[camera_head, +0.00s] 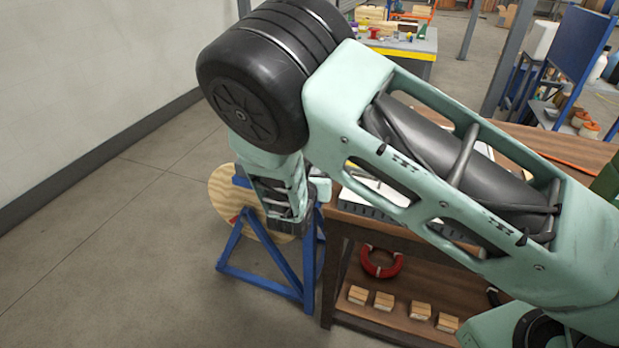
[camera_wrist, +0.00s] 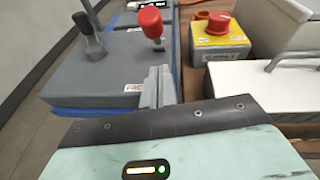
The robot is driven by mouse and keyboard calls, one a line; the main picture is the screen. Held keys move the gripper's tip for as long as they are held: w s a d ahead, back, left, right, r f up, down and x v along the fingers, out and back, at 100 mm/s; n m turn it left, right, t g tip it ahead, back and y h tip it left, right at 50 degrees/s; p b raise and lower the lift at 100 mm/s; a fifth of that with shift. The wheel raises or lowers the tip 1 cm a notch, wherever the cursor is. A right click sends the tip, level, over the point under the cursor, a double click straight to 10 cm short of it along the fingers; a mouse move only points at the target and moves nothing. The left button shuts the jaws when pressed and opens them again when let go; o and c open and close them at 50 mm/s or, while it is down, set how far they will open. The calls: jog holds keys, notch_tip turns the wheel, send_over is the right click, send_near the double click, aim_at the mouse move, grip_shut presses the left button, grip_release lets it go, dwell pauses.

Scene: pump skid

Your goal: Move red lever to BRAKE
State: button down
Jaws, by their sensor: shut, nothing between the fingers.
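The red lever (camera_wrist: 151,24) shows in the wrist view, a red knob on a short grey stem rising from a grey box (camera_wrist: 75,82). A label reading FREE (camera_wrist: 136,89) is on the near right of the box top; part of another pale label shows at the top edge, too cut off to read. My gripper (camera_wrist: 158,80) is shut and empty, just nearer than the red lever and right of the FREE label. Its fingers appear apart from the knob. In the head view my own arm hides the lever and most of the gripper.
A dark-grey lever (camera_wrist: 91,36) stands left of the red one. A yellow box with a red button (camera_wrist: 218,22) sits to the right, beside a white case (camera_wrist: 265,85). In the head view, a round wooden disc (camera_head: 222,194) sits on a blue stand (camera_head: 262,284) by the bench.

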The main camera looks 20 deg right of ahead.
jog(key=shift+w+d+r+p, duration=0.25)
jog(key=shift+w+d, duration=0.1)
jog(key=shift+w, duration=0.35)
jog(key=shift+w+d+r+p, duration=0.2)
jog(key=shift+w+d+r, duration=0.15)
jog(key=shift+w, duration=0.35)
jog(key=shift+w+d+r+p, duration=0.25)
jog(key=shift+w+d, duration=0.1)
jog(key=shift+w, duration=0.35)
